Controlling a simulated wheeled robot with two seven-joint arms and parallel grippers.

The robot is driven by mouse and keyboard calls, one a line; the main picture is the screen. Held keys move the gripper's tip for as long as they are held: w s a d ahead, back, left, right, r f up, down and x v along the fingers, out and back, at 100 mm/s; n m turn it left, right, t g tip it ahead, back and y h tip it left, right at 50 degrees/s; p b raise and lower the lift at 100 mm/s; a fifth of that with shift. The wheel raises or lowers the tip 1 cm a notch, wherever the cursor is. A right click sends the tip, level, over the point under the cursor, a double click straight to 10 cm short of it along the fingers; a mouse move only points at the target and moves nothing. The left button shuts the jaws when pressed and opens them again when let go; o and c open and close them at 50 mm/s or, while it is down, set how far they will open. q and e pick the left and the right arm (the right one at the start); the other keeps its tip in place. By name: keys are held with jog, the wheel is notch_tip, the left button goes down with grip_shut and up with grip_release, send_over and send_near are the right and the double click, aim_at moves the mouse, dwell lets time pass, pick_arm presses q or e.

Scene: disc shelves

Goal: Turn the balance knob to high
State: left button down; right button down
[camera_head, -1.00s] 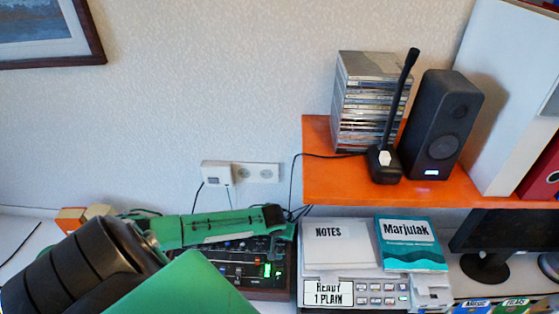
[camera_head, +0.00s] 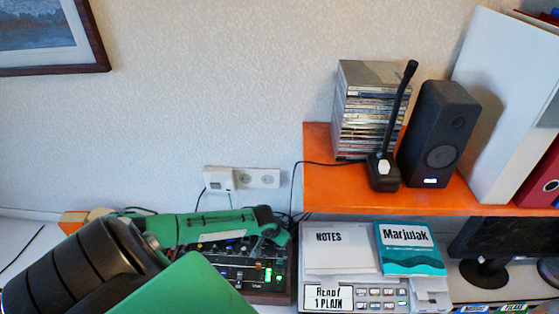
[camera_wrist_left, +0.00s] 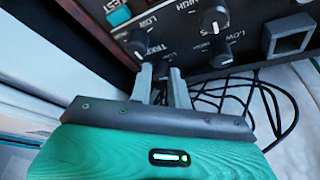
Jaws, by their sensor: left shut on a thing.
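The dark control panel (camera_head: 268,275) with lit sliders and knobs stands on the desk, partly hidden by my green left arm. In the left wrist view the panel (camera_wrist_left: 185,45) fills the top, with several black knobs, white pointer marks and LOW and HIGH labels. My left gripper (camera_wrist_left: 163,76) is at the panel's lower edge, its grey fingers shut around a small dark knob (camera_wrist_left: 161,70). The fingers hide most of that knob, so its pointer and name cannot be read. Another knob (camera_wrist_left: 140,43) sits just above it. My right gripper is not in view.
Black cables (camera_wrist_left: 255,100) lie looped beside the panel. A white device (camera_head: 375,294) bearing a notes pad and a Marjulak book stands right of the panel. An orange shelf (camera_head: 330,190) with discs, a microphone and a speaker is above.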

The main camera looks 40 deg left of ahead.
pick_arm(q)
jog(key=c, duration=1.6)
grip_release()
jog(key=shift+n, duration=0.3)
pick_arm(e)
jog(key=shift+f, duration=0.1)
